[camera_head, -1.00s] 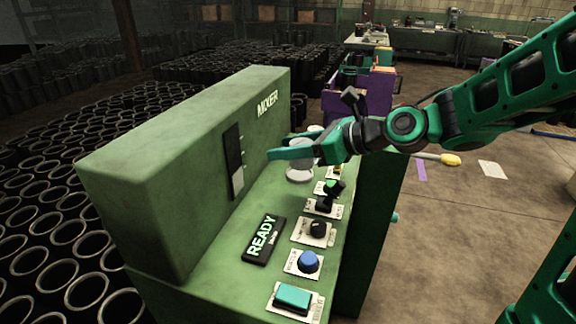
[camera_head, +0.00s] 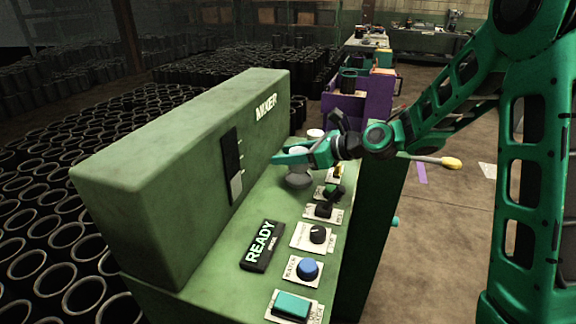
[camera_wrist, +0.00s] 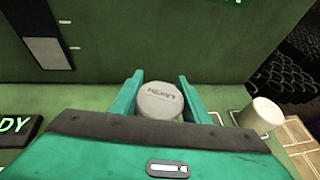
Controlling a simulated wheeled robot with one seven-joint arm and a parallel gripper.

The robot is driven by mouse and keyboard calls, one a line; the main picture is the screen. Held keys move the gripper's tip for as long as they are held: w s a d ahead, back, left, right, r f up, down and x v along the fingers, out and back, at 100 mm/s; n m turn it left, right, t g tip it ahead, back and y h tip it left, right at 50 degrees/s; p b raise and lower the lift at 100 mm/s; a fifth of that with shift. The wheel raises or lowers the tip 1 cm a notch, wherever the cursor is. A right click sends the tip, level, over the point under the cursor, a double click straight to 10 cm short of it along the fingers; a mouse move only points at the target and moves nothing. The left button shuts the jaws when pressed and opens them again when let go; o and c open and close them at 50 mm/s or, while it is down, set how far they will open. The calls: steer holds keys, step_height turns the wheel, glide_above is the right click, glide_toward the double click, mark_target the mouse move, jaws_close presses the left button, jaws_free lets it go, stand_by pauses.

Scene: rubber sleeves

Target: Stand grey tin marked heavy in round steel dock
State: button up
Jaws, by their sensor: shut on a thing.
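The grey tin marked HEAVY (camera_wrist: 158,101) shows its round lid, with the lettering, in the wrist view. The two green fingers of my gripper (camera_wrist: 160,92) stand on either side of it, shut on it. In the head view my gripper (camera_head: 296,155) is over the far end of the green console, and its fingers hide much of the tin. A round grey shape (camera_head: 298,182) shows just below the fingers; I cannot tell whether it is the steel dock or the tin's lower part. The dock is not clearly seen in the wrist view.
A white cylinder (camera_wrist: 262,115) stands right of the gripper, near the console's edge. The MIXER housing (camera_head: 190,130) rises left of the gripper. A black lever (camera_head: 326,202), a black knob (camera_head: 317,234) and a blue button (camera_head: 307,269) line the console nearer me.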

mark_target(287, 173)
steer(key=shift+f, duration=1.6)
steer(key=shift+f, duration=0.1)
steer(key=o, duration=1.2)
steer(key=v, duration=1.2)
